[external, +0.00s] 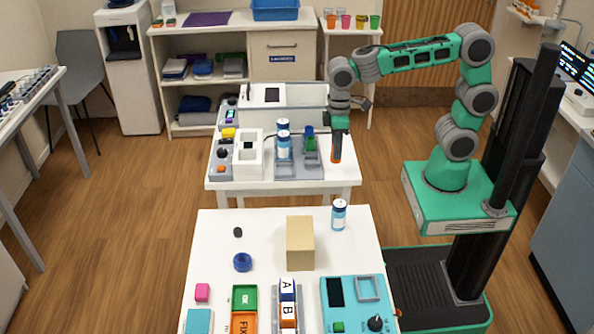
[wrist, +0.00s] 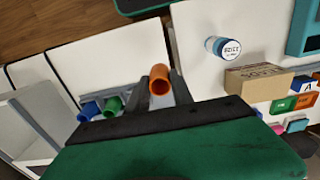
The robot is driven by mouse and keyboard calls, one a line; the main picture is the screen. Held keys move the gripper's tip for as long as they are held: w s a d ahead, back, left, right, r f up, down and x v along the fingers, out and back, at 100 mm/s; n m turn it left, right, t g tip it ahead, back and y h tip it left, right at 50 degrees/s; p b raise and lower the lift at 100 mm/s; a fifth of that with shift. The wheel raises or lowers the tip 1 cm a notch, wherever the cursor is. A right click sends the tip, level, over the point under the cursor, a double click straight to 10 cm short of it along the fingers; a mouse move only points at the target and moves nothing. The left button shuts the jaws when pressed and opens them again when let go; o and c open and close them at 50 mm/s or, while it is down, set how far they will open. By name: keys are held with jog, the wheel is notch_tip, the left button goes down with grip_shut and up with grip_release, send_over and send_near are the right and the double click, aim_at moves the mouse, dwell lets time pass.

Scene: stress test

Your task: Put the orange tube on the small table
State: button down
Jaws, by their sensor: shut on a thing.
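My gripper (external: 339,127) is shut on the orange tube (external: 337,150), which hangs upright below the fingers. In the wrist view the tube (wrist: 159,86) shows between the two fingers (wrist: 161,90), its open end towards the camera. The tube is above the right front part of the smaller white table (external: 238,182) in the middle of the room. Whether its lower end touches the tabletop I cannot tell. A grey rack (external: 311,170) stands to the left of the tube, with a green tube (wrist: 112,105) and a blue tube (wrist: 88,111) at it.
The nearer white table (external: 210,240) holds a cardboard box (external: 300,245), a bottle (external: 339,214), coloured trays and a teal device (external: 352,302). A gap separates the tables.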

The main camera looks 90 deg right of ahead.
jog(key=r, duration=0.3)
jog(key=shift+w+a, duration=0.3)
jog(key=shift+a, duration=0.05)
jog(key=w+a+r+n+p, duration=0.1)
jog(key=w+a, duration=0.3)
jog(key=a, duration=0.4)
jog(key=w+a+n+p, duration=0.1)
jog(key=w+a+p, duration=0.15)
jog(key=a, duration=0.55)
jog(key=w+a+r+n+p, duration=0.1)
jog(key=w+a, duration=0.3)
jog(key=a, duration=0.5)
jog(key=a+f+n, duration=0.2)
jog(key=a, duration=0.9)
jog(key=f, duration=0.5)
jog(key=f+p, duration=0.1)
jog(key=f, duration=0.5)
jog(key=s+f+p, duration=0.1)
jog(key=f, duration=0.5)
jog(key=shift+a+f, duration=0.15)
jog(key=shift+a, duration=0.25)
jog(key=c, duration=1.4)
grip_release()
